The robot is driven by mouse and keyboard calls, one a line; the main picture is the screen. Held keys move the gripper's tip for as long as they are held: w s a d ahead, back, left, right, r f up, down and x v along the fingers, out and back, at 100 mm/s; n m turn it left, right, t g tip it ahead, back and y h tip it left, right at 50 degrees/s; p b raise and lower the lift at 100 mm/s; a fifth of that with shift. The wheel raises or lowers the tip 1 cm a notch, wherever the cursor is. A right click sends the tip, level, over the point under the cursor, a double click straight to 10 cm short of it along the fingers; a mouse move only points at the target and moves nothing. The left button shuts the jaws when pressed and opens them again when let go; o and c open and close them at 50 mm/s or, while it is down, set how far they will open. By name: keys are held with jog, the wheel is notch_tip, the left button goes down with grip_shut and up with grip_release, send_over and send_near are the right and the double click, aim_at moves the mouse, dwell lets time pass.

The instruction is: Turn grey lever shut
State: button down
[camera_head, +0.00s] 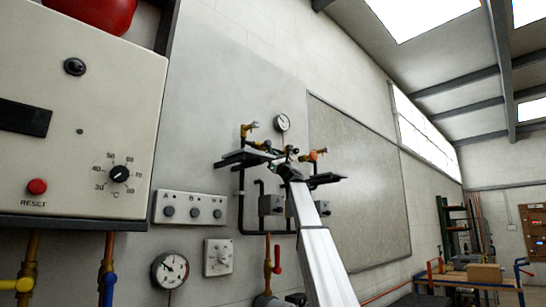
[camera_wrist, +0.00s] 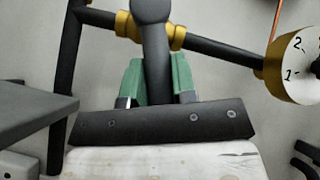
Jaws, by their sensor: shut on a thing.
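The grey lever (camera_wrist: 152,45) is in the wrist view, on a brass valve (camera_wrist: 127,26) set in a dark pipe. It stands upright in the picture, across the slanting pipe, with its rounded end at the top. My gripper (camera_wrist: 156,80) has its green fingers on either side of the lever and is shut on it. The lower part of the lever is hidden behind the gripper's dark front. In the head view my gripper (camera_head: 283,157) is at the pipework on the wall, and I cannot make out the lever there.
A gauge (camera_wrist: 294,68) is right of the valve in the wrist view. A dark flat plate (camera_wrist: 35,105) is close on the left. In the head view, a boiler panel (camera_head: 80,120), a three-knob box (camera_head: 190,208), a lower gauge (camera_head: 169,270) and a red-handled valve (camera_head: 277,260) are nearby.

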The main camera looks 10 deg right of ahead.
jog(key=shift+s+a+f+m+t+h, duration=0.1)
jog(key=shift+s+a+m+t+h, duration=0.1)
jog(key=shift+m+t+h, duration=0.7)
jog(key=shift+s+a+f+m+t+h, duration=0.15)
jog(key=shift+m+t+h, duration=0.4)
jog(key=shift+m, duration=0.75)
jog(key=shift+s+a+f+m+t+h, duration=0.1)
jog(key=shift+a+m+t+h, duration=0.15)
jog(key=shift+m+t+h, duration=0.55)
jog(key=shift+m+h, duration=0.45)
jog(key=shift+m, duration=0.05)
jog(key=shift+r, duration=0.1)
jog(key=c, duration=0.9)
grip_release()
jog(key=v, duration=1)
jog(key=shift+s+d+f, duration=0.15)
jog(key=shift+s+f, duration=0.05)
jog(key=shift+f, duration=0.1)
